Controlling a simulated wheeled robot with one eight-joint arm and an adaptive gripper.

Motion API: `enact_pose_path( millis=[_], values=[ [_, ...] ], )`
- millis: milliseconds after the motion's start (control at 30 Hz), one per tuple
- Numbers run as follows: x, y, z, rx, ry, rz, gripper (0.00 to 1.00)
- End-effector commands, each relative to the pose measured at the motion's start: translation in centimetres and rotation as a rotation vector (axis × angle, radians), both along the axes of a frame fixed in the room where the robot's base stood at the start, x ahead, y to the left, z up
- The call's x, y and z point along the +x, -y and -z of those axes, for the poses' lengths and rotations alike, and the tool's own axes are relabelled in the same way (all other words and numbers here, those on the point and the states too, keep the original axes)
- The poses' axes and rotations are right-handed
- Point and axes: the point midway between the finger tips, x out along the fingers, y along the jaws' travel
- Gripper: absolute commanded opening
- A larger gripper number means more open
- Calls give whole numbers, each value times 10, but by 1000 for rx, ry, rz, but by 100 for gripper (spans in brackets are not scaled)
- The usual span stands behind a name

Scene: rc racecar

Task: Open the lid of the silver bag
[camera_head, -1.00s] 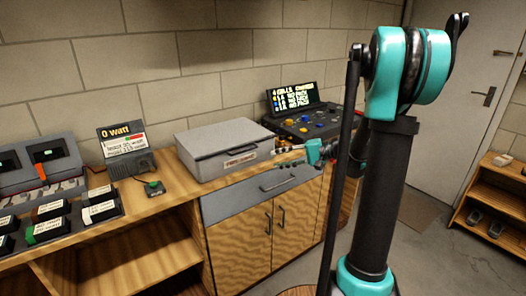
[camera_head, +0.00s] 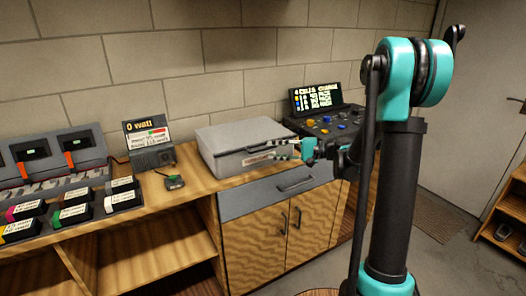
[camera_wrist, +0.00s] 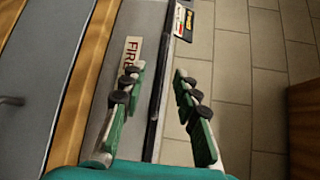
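The silver bag (camera_head: 240,138) is a grey box-like case with a flat lid, standing on the wooden bench. Its lid looks shut. In the wrist view its front face (camera_wrist: 112,110) carries a label beginning "FIRE", partly hidden by a finger. A dark lengthwise strip, which may be the handle or lid edge, runs between my fingers. My gripper (camera_head: 297,149) is at the right part of the bag's front. In the wrist view my gripper (camera_wrist: 158,80) is open, its fingers spread on either side of the strip. I cannot tell whether they touch it.
A control panel with a lit screen (camera_head: 317,97) stands right of the bag. A "0 watt" display (camera_head: 148,135) and a small green-topped device (camera_head: 174,182) stand left, with chargers and several battery packs beyond. A drawer (camera_head: 275,189) lies below the bag. The brick wall is behind.

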Motion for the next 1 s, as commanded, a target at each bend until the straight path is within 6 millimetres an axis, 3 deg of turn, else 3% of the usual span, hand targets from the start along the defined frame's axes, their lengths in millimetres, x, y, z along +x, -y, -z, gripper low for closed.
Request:
enact_pose_path(
  millis=[100,300,700,933,1000],
  values=[
    [3,-21,3,0,-1,-3,31],
    [7,-42,6,-1,1,-1,31],
    [9,-48,7,0,0,1,31],
    [9,-48,7,0,0,1,2],
    [9,-48,7,0,0,1,0]
  ],
)
